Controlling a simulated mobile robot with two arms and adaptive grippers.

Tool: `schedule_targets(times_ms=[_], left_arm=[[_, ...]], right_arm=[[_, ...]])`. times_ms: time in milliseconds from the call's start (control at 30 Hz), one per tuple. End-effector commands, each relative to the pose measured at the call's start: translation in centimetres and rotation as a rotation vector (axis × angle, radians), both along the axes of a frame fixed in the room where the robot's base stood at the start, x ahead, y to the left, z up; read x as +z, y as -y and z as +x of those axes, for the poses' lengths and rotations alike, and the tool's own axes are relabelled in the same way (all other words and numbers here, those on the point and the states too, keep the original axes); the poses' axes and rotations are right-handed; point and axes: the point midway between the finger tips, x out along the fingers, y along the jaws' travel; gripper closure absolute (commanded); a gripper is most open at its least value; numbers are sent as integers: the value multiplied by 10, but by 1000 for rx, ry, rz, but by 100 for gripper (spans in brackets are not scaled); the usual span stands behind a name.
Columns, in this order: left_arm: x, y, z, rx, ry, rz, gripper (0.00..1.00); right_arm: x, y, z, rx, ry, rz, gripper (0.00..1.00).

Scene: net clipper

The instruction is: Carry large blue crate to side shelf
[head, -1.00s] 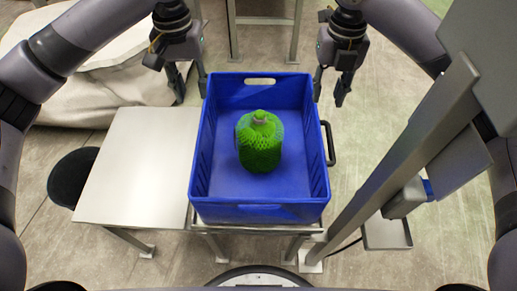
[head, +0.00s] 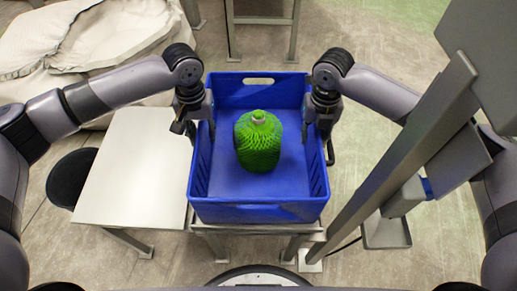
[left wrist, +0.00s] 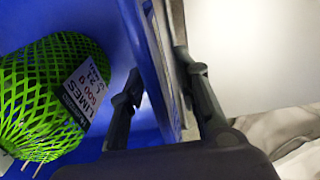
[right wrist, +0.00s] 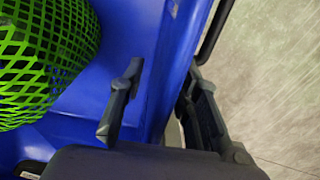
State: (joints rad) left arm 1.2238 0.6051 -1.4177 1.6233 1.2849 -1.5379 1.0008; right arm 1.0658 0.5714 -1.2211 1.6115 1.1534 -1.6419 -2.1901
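The large blue crate (head: 260,213) stands on a metal stand, with a green net bag of limes (head: 258,148) upright inside. My left gripper (head: 197,126) is at the crate's left wall. In the left wrist view its open fingers (left wrist: 165,100) straddle the wall (left wrist: 152,65), one inside and one outside. My right gripper (head: 319,130) is at the right wall. In the right wrist view its open fingers (right wrist: 162,105) straddle that wall (right wrist: 172,62) with a gap visible on the inner side. The side shelf cannot be identified for certain.
A bare metal surface (head: 137,170) adjoins the crate's left side, with a dark round stool (head: 71,178) beyond it. A grey metal post (head: 385,170) rises at the right. A black handle (head: 330,150) is by the right wall. A pale sack (head: 85,45) lies at back left.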

Motion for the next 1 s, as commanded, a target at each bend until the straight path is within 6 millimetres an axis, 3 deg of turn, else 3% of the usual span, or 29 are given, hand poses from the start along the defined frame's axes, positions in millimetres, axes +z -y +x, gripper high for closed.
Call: schedule_targets(times_ms=[367, 833, 1000], left_arm=[[-6, 0, 0, 0, 0, 0, 70], [-5, 0, 0, 0, 0, 0, 100], [-5, 0, 0, 0, 0, 0, 100]], right_arm=[[-6, 0, 0, 1, 0, 1, 70], [-5, 0, 0, 1, 0, 0, 100], [-5, 0, 0, 1, 0, 0, 100]])
